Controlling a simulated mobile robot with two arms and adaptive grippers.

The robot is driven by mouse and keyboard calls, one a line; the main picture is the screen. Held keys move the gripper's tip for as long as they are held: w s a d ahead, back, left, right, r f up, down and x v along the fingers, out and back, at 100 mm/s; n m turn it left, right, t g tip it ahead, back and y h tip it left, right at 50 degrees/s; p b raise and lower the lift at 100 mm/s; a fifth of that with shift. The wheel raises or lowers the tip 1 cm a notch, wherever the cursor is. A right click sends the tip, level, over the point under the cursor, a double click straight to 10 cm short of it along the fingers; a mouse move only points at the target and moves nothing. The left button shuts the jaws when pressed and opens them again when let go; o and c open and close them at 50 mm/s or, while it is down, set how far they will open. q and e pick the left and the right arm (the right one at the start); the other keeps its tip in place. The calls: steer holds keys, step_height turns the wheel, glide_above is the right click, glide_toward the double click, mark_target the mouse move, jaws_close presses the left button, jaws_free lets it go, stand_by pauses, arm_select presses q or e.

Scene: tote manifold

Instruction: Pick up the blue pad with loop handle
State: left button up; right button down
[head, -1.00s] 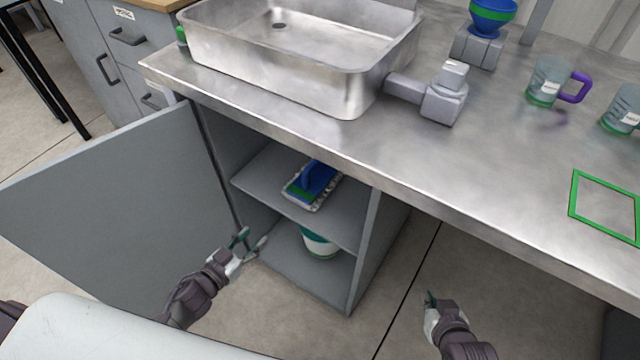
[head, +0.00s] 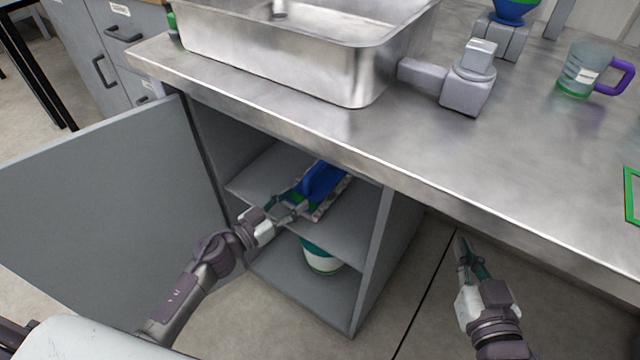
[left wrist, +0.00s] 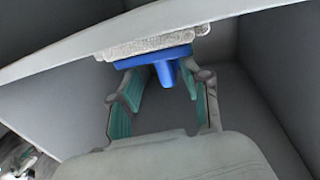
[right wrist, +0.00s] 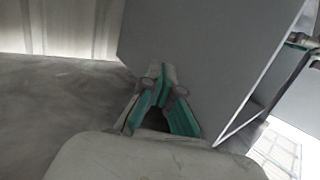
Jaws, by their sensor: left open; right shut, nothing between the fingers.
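The blue pad with loop handle (head: 325,183) lies on the upper shelf inside the open cabinet, with a pale fluffy underside. My left gripper (head: 293,206) is at the shelf's front, just in front of and partly covering the pad. In the left wrist view, the blue pad (left wrist: 150,57) shows beyond the fingertips, its handle pointing into the gap between the open fingers (left wrist: 165,88). Whether a finger touches it I cannot tell. My right gripper (head: 464,250) is shut and empty, outside the cabinet to the right; its closed fingertips show in the right wrist view (right wrist: 161,75).
The cabinet door (head: 105,200) stands open at left. The upper shelf (head: 255,178) and the countertop edge (head: 290,135) bound the opening. A white and green tub (head: 322,260) stands on the cabinet floor. A metal sink (head: 290,60) and a mug (head: 580,72) are on the counter.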

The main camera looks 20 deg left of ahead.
mark_target(304, 190)
arm_select(q)
steer(key=x, duration=0.2)
steer(key=b+x, duration=0.1)
steer(key=x, duration=0.1)
steer(key=shift+w+d+r, duration=0.1)
steer(key=shift+w+r, duration=0.1)
steer(key=shift+w, duration=0.2)
steer(key=shift+w+d, duration=0.1)
steer(key=shift+w, duration=0.1)
arm_select(e)
step_height(304, 190, up, 6)
steer(key=a+t+y, duration=0.1)
steer(key=t, duration=0.3)
steer(key=shift+r, duration=0.2)
arm_select(q)
steer(key=shift+c, duration=0.2)
arm_select(e)
steer(key=shift+w, duration=0.1)
arm_select(q)
jaws_close()
steer(key=shift+r, duration=0.1)
